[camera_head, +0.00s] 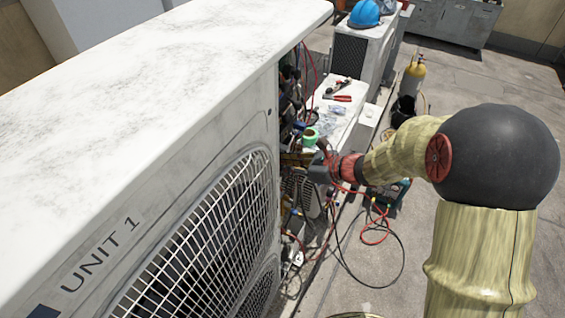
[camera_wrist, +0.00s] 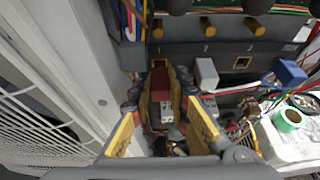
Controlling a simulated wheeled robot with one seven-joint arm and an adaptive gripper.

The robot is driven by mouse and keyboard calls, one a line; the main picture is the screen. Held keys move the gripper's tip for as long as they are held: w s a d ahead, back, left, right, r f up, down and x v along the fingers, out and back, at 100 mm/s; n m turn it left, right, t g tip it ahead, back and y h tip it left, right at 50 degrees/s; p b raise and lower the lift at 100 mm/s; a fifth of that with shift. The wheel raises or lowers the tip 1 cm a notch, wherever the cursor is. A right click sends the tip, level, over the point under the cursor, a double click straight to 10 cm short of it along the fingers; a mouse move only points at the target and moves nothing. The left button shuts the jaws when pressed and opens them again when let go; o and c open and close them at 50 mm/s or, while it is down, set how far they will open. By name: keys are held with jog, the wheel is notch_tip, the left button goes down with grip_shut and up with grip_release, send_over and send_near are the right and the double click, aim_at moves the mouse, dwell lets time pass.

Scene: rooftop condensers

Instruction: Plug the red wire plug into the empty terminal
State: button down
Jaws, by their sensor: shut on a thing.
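My gripper (camera_wrist: 161,100) is shut on the red wire plug (camera_wrist: 160,80), with a yellow finger on each side. The plug points at the dark terminal block (camera_wrist: 222,48). A small yellow-rimmed opening (camera_wrist: 158,63) shows just past the plug's tip; I cannot tell whether the tip touches it. Another square opening (camera_wrist: 242,63) to the right is bare. A white plug (camera_wrist: 206,73) sits between these openings, and a blue plug (camera_wrist: 288,73) is at the far right. In the head view my gripper (camera_head: 322,168) is at the open side of the condenser; the plug is hidden there.
The white condenser, UNIT 1 (camera_head: 130,120), stands close to the left of my gripper. Loose wires (camera_head: 375,215) hang below my wrist. A pale work surface (camera_head: 335,115) carries red-handled pliers and a green tape roll (camera_wrist: 287,120). The rooftop floor at right is open.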

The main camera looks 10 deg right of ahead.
jog(key=shift+w+a, duration=0.45)
jog(key=shift+a, duration=0.2)
dwell(0.6)
jog(key=c, duration=1.7)
grip_release()
jog(key=shift+o, duration=0.4)
jog(key=v, duration=1.2)
